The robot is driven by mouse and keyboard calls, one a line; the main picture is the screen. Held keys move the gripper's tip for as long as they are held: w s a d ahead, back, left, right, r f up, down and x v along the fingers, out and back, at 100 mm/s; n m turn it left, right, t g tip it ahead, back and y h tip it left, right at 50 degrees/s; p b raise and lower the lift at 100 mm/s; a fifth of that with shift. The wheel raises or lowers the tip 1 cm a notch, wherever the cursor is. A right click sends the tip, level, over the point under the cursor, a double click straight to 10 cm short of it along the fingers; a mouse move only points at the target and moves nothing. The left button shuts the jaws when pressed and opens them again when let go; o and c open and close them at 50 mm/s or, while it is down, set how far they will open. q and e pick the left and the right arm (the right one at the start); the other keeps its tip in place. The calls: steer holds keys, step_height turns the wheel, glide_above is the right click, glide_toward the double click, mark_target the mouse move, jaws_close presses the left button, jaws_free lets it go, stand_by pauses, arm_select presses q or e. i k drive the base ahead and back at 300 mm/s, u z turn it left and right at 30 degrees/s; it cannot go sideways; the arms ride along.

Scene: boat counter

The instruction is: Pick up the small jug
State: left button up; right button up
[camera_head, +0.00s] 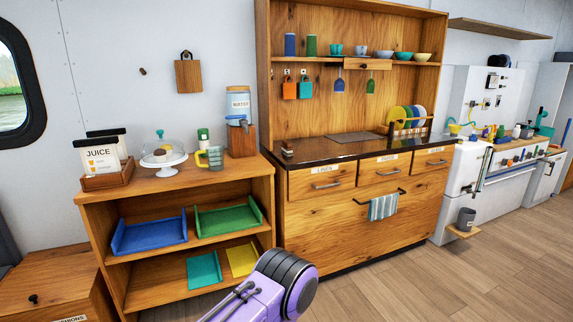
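A small greenish clear jug (215,157) with a yellow handle stands upright on top of the low wooden shelf unit (190,180). Its handle points left, toward the glass-domed cake stand. It looks like the small jug of the task. No gripper touches it. Neither of my grippers shows in the view. Only a purple and black part of my own arm shows at the bottom centre, in front of the shelf unit.
Beside the jug are a domed cake stand (161,158), a green-topped container (203,138) and a wooden block (241,140). The dark counter (330,150) stands right. Floor is open at lower right.

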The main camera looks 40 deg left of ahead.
mark_target(215, 153)
steer(key=u, duration=0.7)
steer(key=i, duration=1.75)
steer(key=u, duration=0.9)
